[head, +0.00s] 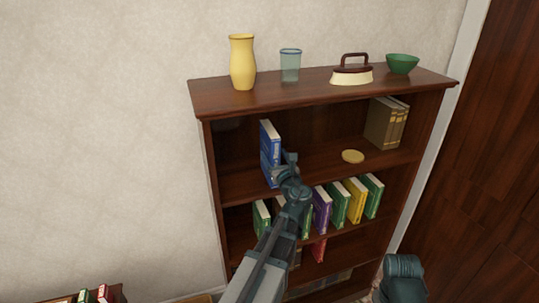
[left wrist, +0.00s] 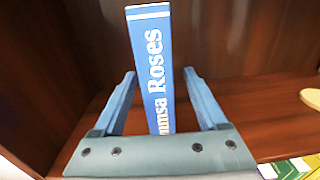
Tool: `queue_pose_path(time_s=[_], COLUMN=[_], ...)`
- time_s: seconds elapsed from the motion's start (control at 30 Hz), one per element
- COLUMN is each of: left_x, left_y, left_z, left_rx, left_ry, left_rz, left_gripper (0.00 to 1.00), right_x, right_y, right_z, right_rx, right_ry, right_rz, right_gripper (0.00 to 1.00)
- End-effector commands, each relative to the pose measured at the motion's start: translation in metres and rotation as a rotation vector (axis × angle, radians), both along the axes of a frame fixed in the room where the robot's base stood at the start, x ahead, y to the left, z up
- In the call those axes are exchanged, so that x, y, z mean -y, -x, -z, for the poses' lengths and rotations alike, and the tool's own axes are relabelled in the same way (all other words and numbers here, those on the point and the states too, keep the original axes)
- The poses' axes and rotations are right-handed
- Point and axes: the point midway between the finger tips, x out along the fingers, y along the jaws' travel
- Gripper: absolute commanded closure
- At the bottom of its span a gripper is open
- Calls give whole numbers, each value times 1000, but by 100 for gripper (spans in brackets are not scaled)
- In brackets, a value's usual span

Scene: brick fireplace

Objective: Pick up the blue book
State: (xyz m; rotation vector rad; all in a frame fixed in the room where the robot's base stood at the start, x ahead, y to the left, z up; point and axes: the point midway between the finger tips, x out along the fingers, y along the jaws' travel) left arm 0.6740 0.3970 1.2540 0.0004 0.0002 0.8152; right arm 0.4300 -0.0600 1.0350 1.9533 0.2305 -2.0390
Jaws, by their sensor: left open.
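The blue book (head: 269,150) stands upright on the upper shelf of the dark wooden bookcase, left of the middle. In the left wrist view the blue book (left wrist: 152,70) shows its spine with white lettering ending in "Roses". My left gripper (head: 281,172) is at the book's lower front in the head view. In the left wrist view my left gripper (left wrist: 159,74) is open, with one finger on each side of the spine and gaps between. The book's lower end is hidden behind the gripper's palm. My right gripper is out of view.
The bookcase (head: 325,93) has a vase (head: 242,62), glass (head: 290,66), iron (head: 352,72) and bowl (head: 402,64) on top. A yellow disc (head: 352,156) and brown books (head: 384,124) share the upper shelf. Several coloured books line the shelf below.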

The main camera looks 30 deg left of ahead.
Motion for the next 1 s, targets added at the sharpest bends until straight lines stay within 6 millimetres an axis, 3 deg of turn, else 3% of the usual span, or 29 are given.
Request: queue_pose_path(time_s=[0.17,0.5,0.73,0.77,1.0], left_x=[-4,-37,-39,-39,-39], left_y=[-4,-33,-34,-34,-34], left_z=[1,4,4,4,4], left_rx=[0,0,0,0,0], left_ry=[0,0,0,0,0], left_rz=[-1,-2,0,0,0], left_gripper=[25,25,25,27,70], right_x=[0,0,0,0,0], right_y=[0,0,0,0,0], right_z=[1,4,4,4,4], right_rx=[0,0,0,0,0], right_ry=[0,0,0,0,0], right_rz=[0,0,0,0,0], right_gripper=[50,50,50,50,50])
